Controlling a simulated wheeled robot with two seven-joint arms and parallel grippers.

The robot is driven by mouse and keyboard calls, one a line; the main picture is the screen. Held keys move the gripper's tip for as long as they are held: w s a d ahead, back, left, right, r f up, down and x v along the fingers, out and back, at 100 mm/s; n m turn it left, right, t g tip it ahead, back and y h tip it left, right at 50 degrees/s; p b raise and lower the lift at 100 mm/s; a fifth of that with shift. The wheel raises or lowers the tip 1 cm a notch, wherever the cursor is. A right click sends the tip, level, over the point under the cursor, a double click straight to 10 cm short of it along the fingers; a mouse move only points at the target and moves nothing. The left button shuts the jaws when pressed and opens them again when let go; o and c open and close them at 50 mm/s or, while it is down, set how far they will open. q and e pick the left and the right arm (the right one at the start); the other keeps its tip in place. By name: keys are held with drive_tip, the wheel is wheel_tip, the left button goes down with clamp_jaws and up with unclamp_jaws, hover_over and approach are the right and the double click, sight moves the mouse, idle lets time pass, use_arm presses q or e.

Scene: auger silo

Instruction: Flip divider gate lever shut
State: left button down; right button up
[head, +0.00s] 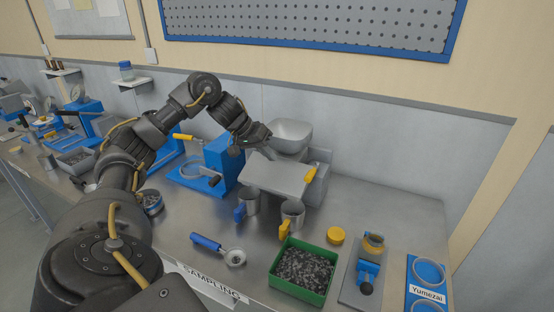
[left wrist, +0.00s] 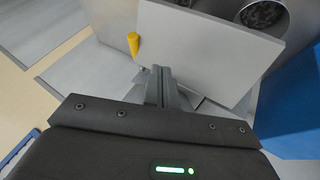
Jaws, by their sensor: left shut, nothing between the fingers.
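The grey divider (head: 275,172) stands on the metal bench, with a pale grey hopper (head: 291,136) at its back. Its yellow-handled lever (head: 311,174) is at the right side and tilts up. In the left wrist view the yellow handle (left wrist: 133,43) shows left of the fingertips, beside the divider's broad grey plate (left wrist: 200,45). My left gripper (head: 268,151) is shut and empty at the back of the divider, near the hopper. In the left wrist view its fingers (left wrist: 161,88) are together, apart from the handle. My right gripper is out of view.
A blue-handled cup (head: 249,203) and a yellow-handled cup (head: 292,214) stand at the divider's front. A blue machine (head: 222,158) stands left.

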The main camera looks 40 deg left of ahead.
sight(301, 179)
use_arm(q)
drive_tip(key=p+x, duration=0.2)
drive_tip(key=x, duration=0.6)
drive_tip(key=shift+w+f, duration=0.1)
drive_tip(key=d+p, duration=0.1)
drive_tip(key=w+d+p, duration=0.1)
drive_tip(key=d, duration=0.1)
drive_tip(key=shift+w+d, duration=0.2)
drive_tip(key=shift+d, duration=0.2)
drive_tip(key=shift+s+a, duration=0.1)
